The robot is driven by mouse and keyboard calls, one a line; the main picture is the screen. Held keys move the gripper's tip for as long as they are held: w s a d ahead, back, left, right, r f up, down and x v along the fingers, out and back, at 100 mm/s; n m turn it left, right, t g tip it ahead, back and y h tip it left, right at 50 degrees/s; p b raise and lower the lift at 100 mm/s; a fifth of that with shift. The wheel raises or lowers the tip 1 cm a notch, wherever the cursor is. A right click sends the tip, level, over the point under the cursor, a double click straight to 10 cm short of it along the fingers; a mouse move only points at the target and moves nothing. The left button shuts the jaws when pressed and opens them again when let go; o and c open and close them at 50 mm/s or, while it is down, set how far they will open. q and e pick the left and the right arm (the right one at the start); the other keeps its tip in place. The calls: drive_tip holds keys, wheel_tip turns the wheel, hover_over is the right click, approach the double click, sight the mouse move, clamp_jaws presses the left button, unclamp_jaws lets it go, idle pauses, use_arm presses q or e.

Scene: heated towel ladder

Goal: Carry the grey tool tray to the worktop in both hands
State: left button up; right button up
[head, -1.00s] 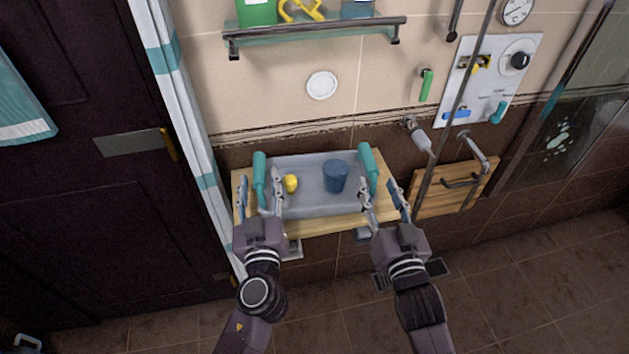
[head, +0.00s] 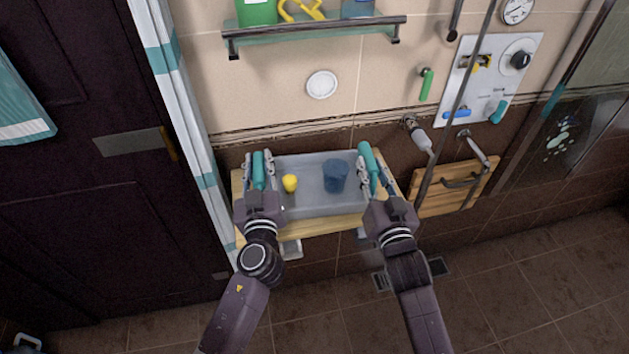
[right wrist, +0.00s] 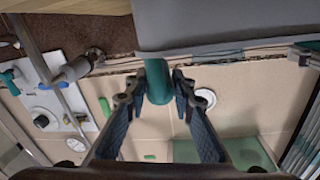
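The grey tool tray (head: 310,203) lies on a light wooden board by the wall. It has an upright teal handle at each end, the left handle (head: 258,168) and the right handle (head: 368,160). A small yellow object (head: 290,183) and a blue cup (head: 335,176) are in the tray. My left gripper (head: 258,160) is open, with its fingers on both sides of the left handle. My right gripper (head: 374,158) is open around the right handle. In the right wrist view that handle (right wrist: 158,82) stands between the fingertips (right wrist: 158,88), with narrow gaps beside it.
The wooden board (head: 292,228) shows in front of the tray. A glass shelf (head: 315,32) with bottles is above. A striped curtain (head: 185,100) hangs at the left. A wooden panel with a handle (head: 457,187) and a shower hose are at the right.

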use_arm(q)
clamp_jaws()
use_arm(e)
clamp_jaws()
drive_tip(key=shift+r, duration=0.1)
